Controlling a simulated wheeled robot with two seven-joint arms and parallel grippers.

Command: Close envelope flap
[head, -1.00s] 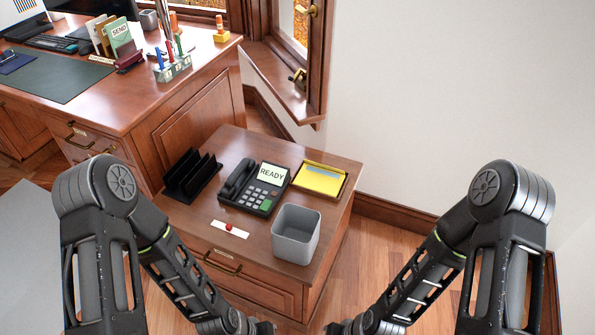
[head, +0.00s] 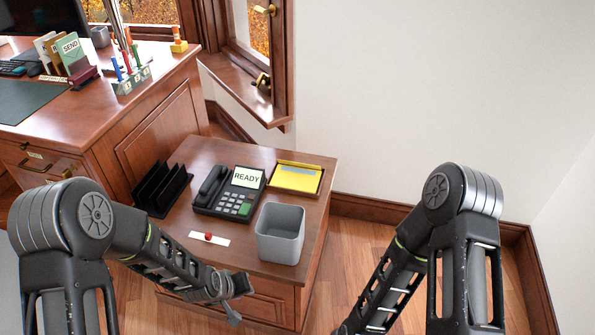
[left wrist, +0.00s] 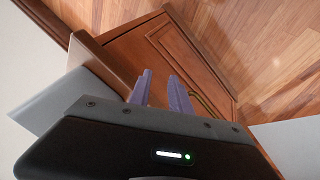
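I cannot make out an envelope with a flap for certain. A small white strip with a red round piece (head: 209,238) lies on the front of the low wooden cabinet; I cannot tell what it is. Upright cards or envelopes, one green and marked SEND (head: 71,52), stand in a holder on the big desk. My left gripper (head: 236,300) is in front of the cabinet, below its top edge. In the left wrist view its two purple-grey fingers (left wrist: 160,92) are apart with nothing between them. My right arm reaches the bottom edge; its gripper is out of frame.
The cabinet top (head: 218,262) carries a black file rack (head: 161,188), a telephone (head: 229,193) with a READY screen, a yellow tray (head: 297,178) and an open grey bin (head: 280,234). The big desk (head: 120,85) stands behind left. Floor is free right of the cabinet.

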